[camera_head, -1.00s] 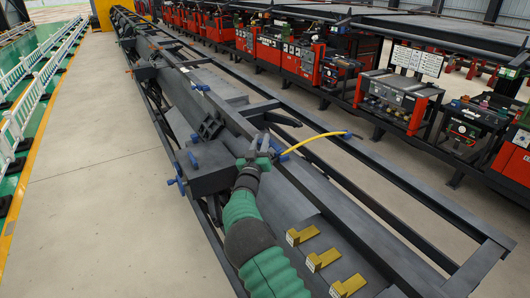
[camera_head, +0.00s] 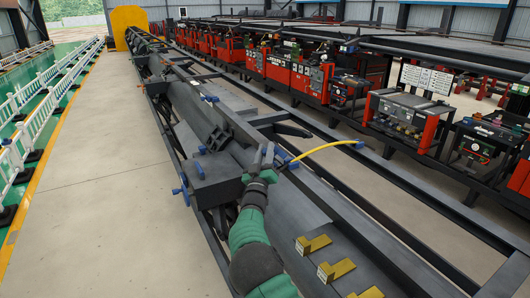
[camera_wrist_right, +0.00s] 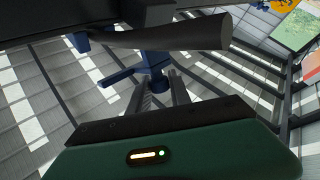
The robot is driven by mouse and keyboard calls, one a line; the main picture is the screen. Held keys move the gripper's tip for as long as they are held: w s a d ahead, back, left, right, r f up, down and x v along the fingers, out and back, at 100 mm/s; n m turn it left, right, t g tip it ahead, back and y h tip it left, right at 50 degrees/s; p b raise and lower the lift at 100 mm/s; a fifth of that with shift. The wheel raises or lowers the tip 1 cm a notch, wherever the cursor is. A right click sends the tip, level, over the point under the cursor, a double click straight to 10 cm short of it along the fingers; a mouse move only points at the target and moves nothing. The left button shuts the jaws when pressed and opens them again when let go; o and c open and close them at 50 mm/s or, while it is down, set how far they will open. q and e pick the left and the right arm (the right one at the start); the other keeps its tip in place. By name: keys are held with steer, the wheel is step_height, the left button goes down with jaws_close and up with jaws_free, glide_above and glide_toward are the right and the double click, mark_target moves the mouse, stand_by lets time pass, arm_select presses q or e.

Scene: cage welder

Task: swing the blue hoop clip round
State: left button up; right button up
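A blue clip (camera_head: 285,158) sits on the long dark frame just right of my right gripper (camera_head: 264,153), beside the yellow hose. My right gripper points up the frame with its two fingers apart. In the right wrist view a blue clip (camera_wrist_right: 152,58) with a stem and crossbar hangs under a dark beam. The fingers (camera_wrist_right: 159,94) stand apart, with the clip's lower blue knob seen between or just beyond their tips. I cannot tell whether they touch it. The left gripper is not in view.
More blue clamps (camera_head: 181,194) stick out from the frame's left side. A yellow hose (camera_head: 325,150) arches right of the gripper. Yellow brackets (camera_head: 313,244) sit on the near frame. Red welding machines (camera_head: 405,118) line the right. The floor (camera_head: 95,200) at left is clear.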

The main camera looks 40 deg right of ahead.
steer(key=o, duration=0.4)
steer(key=shift+d, duration=0.2)
steer(key=b+v, duration=0.1)
steer(key=v, duration=0.1)
steer(key=b+v, duration=0.1)
steer(key=v, duration=0.2)
steer(key=w+f+b+v, duration=0.1)
steer(key=v, duration=0.2)
steer(key=shift+s+a+f, duration=0.1)
steer(key=shift+a, duration=0.15)
steer(key=b+v, duration=0.1)
steer(key=v, duration=0.7)
steer(key=shift+s+r+b, duration=0.3)
steer(key=shift+s, duration=0.2)
steer(key=shift+s+a+r, duration=0.1)
steer(key=shift+s, duration=0.1)
